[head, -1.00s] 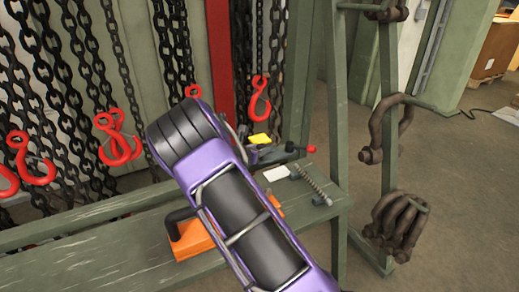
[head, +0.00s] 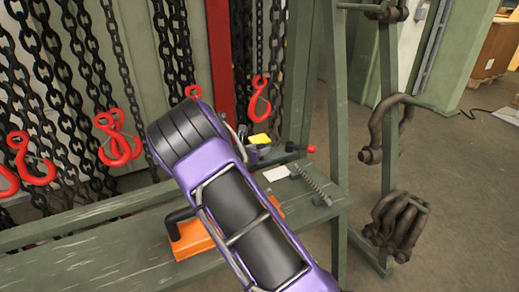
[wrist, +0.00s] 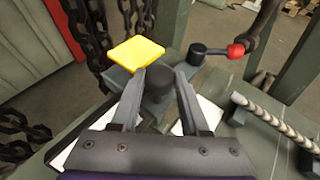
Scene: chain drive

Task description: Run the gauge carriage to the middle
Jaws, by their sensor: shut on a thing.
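In the wrist view, the fingers of my gripper (wrist: 161,82) are closed on a dark round knob (wrist: 158,88). The knob stands at the near side of a grey block with a flat yellow plate (wrist: 136,53) on top; I take this block to be the gauge carriage. The yellow plate also shows in the head view (head: 259,139), just past my purple arm, which hides my fingers there. Right of the block is a dark crank with a red end knob (wrist: 236,51), also visible in the head view (head: 311,149). What the block rides on is mostly hidden.
A ribbed rod (head: 317,185) and a white card (head: 275,173) lie on the green bench (head: 100,255). An orange block (head: 194,242) is partly under my arm. Black chains with red hooks (head: 260,97) hang behind. A green frame with shackles (head: 398,222) stands right.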

